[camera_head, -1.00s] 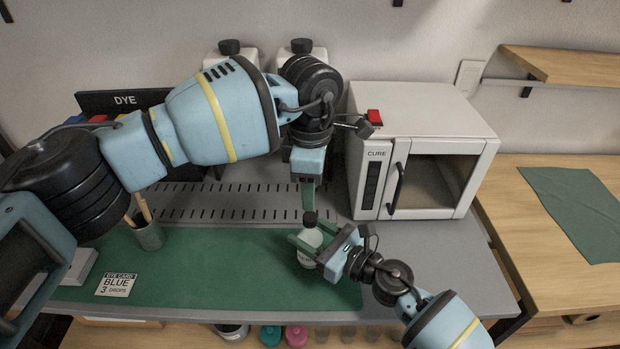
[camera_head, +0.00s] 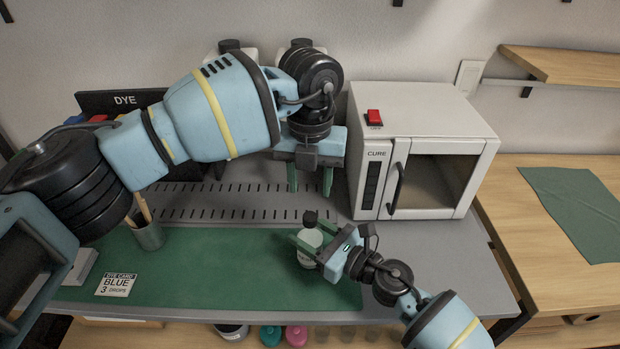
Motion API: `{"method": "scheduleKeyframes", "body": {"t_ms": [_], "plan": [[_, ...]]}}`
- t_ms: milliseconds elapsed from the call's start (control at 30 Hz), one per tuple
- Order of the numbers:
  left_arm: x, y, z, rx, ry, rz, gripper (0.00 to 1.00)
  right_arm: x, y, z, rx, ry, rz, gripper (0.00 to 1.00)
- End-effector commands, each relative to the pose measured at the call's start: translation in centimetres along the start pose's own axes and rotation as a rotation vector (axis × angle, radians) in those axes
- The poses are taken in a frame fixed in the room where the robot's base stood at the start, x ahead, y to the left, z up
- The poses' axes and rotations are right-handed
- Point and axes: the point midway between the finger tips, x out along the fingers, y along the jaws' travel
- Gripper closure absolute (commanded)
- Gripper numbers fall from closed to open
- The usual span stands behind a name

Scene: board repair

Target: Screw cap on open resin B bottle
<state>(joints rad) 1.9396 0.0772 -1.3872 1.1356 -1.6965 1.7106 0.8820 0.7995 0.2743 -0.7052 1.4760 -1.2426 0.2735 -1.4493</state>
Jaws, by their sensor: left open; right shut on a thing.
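A small white bottle (camera_head: 309,243) stands at the right end of the green mat. Its black cap (camera_head: 309,218) sits on its top; I cannot tell how tightly. My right gripper (camera_head: 309,247) is shut around the bottle's body from the right. My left gripper (camera_head: 310,186) is open and empty, its two green fingers spread and pointing down, a little behind and above the cap. Two larger white bottles with black caps (camera_head: 302,43) stand at the back, mostly hidden by my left arm. I cannot tell which is resin B.
A white cure oven (camera_head: 425,125) with a red switch stands right of the grippers. A dye card (camera_head: 118,285) lies on the green mat (camera_head: 215,265), and a brush cup (camera_head: 149,236) stands at left. The mat's middle is clear.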

Motion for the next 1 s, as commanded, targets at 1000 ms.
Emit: {"method": "scheduleKeyframes", "body": {"t_ms": [1000], "plan": [[4.2, 0.0, 0.0, -0.164, 0.003, 0.000, 0.57, 0.0, 0.0, 0.0, 0.000, 0.000, 0.000, 1.00]]}}
